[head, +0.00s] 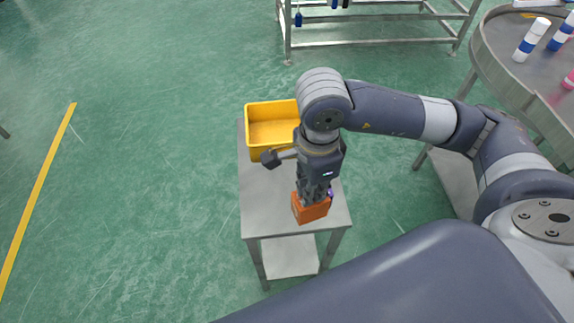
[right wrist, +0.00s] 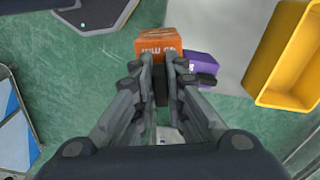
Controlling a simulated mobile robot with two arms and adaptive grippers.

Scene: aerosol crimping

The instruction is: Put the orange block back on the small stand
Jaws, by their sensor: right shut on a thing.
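My right gripper (head: 313,192) points down over the front part of the small metal stand (head: 262,212). It is shut on the orange block (head: 311,211), which shows white lettering in the right wrist view (right wrist: 158,43). In that view the fingertips (right wrist: 160,62) meet at the block's near side. In the head view the block overlaps the stand's top near its front right; I cannot tell whether it touches the top. My left gripper is not in view.
A yellow bin (head: 272,151) sits at the back of the stand. A purple block (right wrist: 200,68) is close beside the orange block, mostly hidden in the head view. The stand's front left is bare. A round table (head: 500,55) with bottles stands at the right.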

